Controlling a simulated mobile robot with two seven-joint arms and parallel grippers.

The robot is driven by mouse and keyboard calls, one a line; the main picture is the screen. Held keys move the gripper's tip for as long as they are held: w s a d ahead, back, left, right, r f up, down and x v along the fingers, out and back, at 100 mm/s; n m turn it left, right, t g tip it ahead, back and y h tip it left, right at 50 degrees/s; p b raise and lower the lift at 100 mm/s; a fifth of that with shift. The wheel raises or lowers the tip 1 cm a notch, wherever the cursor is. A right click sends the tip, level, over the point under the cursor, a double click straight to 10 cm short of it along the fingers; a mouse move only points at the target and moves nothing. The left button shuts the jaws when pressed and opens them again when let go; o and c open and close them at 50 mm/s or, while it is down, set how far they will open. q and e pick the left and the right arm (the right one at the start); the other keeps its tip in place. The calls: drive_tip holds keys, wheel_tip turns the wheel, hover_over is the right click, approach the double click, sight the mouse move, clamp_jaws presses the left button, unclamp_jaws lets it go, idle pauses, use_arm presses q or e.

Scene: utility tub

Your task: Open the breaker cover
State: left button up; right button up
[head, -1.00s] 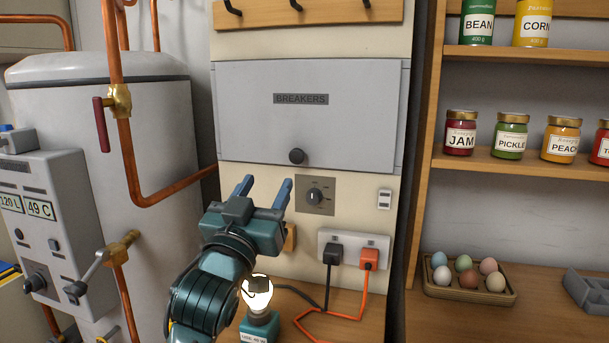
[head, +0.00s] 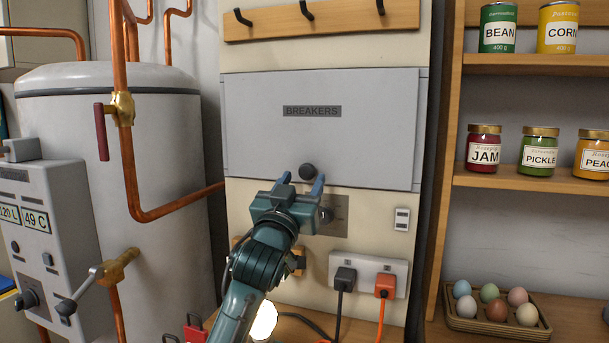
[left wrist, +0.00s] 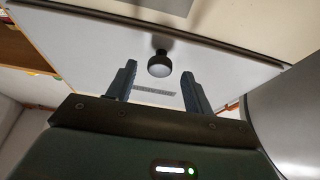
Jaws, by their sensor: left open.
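The breaker cover (head: 260,137) is a closed grey panel labelled BREAKERS on the wall board. Its round dark knob (head: 307,172) sits near the lower edge. My left gripper (head: 302,182) is open, its blue fingertips at the knob's height, one to each side in the head view. In the left wrist view the knob (left wrist: 159,66) appears beyond and between the two open fingers, and I see no contact. The cover (left wrist: 100,55) also fills much of that view. My right gripper is not in view.
A tank with copper pipes (head: 125,150) stands left. Shelves with jars (head: 484,149) and an egg tray (head: 495,325) are right.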

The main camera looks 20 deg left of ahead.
use_arm(q)
drive_tip(key=shift+x, duration=1.15)
drive_tip(key=shift+c, duration=0.4)
clamp_jaws()
